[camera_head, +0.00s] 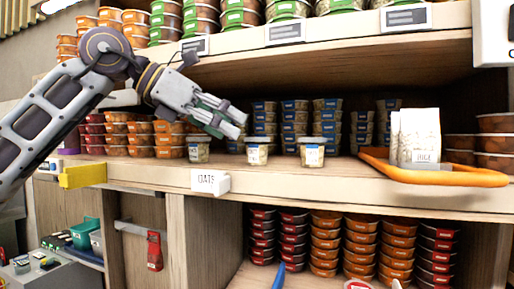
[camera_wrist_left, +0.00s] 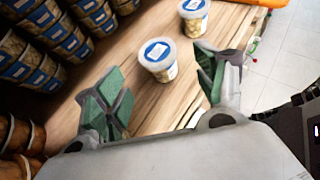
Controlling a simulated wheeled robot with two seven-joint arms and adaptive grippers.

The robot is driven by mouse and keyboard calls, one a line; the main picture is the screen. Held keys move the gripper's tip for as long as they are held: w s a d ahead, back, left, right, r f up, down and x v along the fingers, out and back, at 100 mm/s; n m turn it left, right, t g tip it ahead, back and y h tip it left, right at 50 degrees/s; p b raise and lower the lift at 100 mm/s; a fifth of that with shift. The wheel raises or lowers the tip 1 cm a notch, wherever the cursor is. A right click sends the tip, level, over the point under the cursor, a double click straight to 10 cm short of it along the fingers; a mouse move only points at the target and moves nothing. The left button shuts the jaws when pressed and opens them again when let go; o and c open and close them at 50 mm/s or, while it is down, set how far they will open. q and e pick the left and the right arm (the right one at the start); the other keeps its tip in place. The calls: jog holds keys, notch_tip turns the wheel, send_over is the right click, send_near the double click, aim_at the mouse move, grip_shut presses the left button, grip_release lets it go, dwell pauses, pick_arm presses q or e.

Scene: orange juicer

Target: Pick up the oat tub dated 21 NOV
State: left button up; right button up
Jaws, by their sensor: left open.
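Three small oat tubs with blue-and-white labels stand apart in a row on the shelf's front edge: a left tub (camera_head: 199,150), a middle tub (camera_head: 257,151) and a right tub (camera_head: 312,152). The dates are too small to read. My left gripper (camera_head: 226,118) is open and empty, above the row between the left and middle tubs. In the left wrist view the open left gripper (camera_wrist_left: 160,85) has one tub (camera_wrist_left: 158,60) beyond and between its fingertips. Another tub (camera_wrist_left: 193,17) stands farther off. My right gripper is not in view.
Stacked blue-labelled tubs (camera_head: 294,125) fill the shelf behind the row. Orange-coloured tubs (camera_head: 168,139) are stacked to the left. An orange tray (camera_head: 470,178) with white bags (camera_head: 419,135) lies to the right. An OATS sign (camera_head: 210,181) hangs on the shelf edge. The upper shelf (camera_head: 350,50) overhangs.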

aim_at(257, 140)
pick_arm(q)
jog(key=shift+x, duration=1.45)
jog(key=shift+d+p, duration=0.1)
jog(key=shift+p, duration=0.2)
jog(key=shift+w+d+f+p, duration=0.2)
jog(key=shift+w+d+p, duration=0.25)
jog(key=shift+d, duration=0.15)
jog(key=shift+w+d+f+p, duration=0.2)
jog(key=shift+w+d+p, duration=0.15)
jog(key=shift+d, duration=0.25)
jog(key=shift+p+x, duration=0.35)
jog(key=shift+x, duration=0.75)
jog(key=shift+a, duration=0.1)
jog(key=c, duration=1)
